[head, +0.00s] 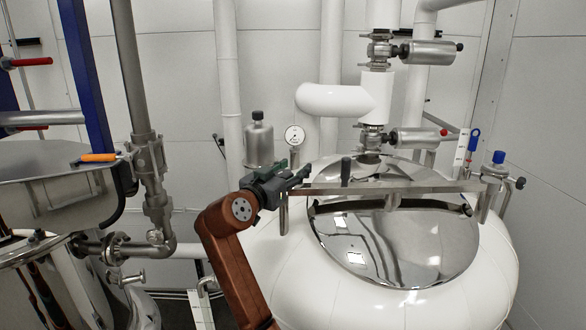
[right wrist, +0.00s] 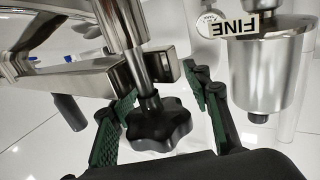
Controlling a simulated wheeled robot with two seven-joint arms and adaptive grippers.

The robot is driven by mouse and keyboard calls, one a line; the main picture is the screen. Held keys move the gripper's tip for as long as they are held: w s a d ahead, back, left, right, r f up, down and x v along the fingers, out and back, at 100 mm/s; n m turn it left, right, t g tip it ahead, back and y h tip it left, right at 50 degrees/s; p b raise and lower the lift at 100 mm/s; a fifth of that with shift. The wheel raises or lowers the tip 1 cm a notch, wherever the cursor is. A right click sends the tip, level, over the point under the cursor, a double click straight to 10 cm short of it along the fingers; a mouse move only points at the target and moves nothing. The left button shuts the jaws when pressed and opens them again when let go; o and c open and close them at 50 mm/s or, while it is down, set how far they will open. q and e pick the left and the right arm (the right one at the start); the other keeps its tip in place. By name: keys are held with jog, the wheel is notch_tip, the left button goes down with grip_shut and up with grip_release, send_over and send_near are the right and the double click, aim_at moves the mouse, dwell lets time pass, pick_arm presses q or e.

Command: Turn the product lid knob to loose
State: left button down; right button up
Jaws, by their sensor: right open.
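The product lid (head: 390,250) is a shiny dome on the white tank, crossed by a flat metal bar (head: 410,187). In the right wrist view, the lid knob (right wrist: 158,127) is a black star-shaped knob on a metal threaded rod, beside a forked metal bracket. My right gripper (head: 296,178) is at the left end of the bar in the head view and hides the knob there. In the right wrist view its green-padded fingers (right wrist: 160,95) are open, one on each side of the knob, with visible gaps. My left gripper is not in view.
A silver canister (head: 259,143) and a pressure gauge (head: 294,136) stand just behind my right gripper. A black upright handle (head: 346,170) rises from the bar. A blue-capped fitting (head: 498,157) is at the bar's right end. Pipes and another tank stand left.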

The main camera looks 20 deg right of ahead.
jog(key=shift+s+r, duration=0.2)
jog(key=shift+s, duration=0.15)
jog(key=c, duration=0.3)
jog(key=shift+w+f, duration=0.15)
jog(key=shift+w, duration=0.05)
jog(key=c, duration=0.8)
jog(key=shift+c, duration=0.3)
jog(key=shift+f, duration=0.1)
jog(key=shift+c, duration=0.3)
jog(key=o, duration=1.2)
jog(key=shift+s, duration=0.1)
jog(key=shift+a, duration=0.15)
jog(key=v, duration=1.2)
jog(key=shift+r, duration=0.2)
